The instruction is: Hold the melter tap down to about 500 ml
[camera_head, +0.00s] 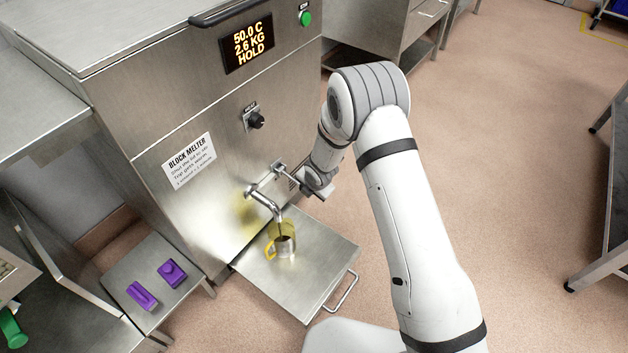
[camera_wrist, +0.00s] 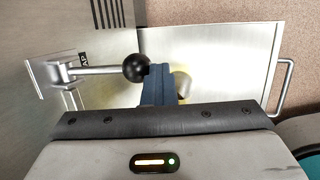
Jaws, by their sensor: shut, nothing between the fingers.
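The block melter (camera_head: 205,110) is a steel cabinet whose display (camera_head: 248,43) reads 50.0 C, 2.6 KG, HOLD. Its tap spout (camera_head: 265,200) points down over a clear jug with a yellow handle (camera_head: 284,247) on the steel shelf. Something dark shows inside the jug; its level is too small to read. The tap lever (camera_wrist: 95,71) ends in a black ball (camera_wrist: 136,67). My gripper (camera_wrist: 160,72) is shut and empty, its blue fingers right beside the ball; I cannot tell if they touch. In the head view my gripper (camera_head: 305,183) is by the tap, its fingers mostly hidden.
The pull-out shelf (camera_head: 310,280) has a handle at its front right. Two purple blocks (camera_head: 142,295) lie on a low steel stand at left. A black knob (camera_head: 256,120) and a green button (camera_head: 305,18) are on the melter front. The floor at right is clear up to a rack.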

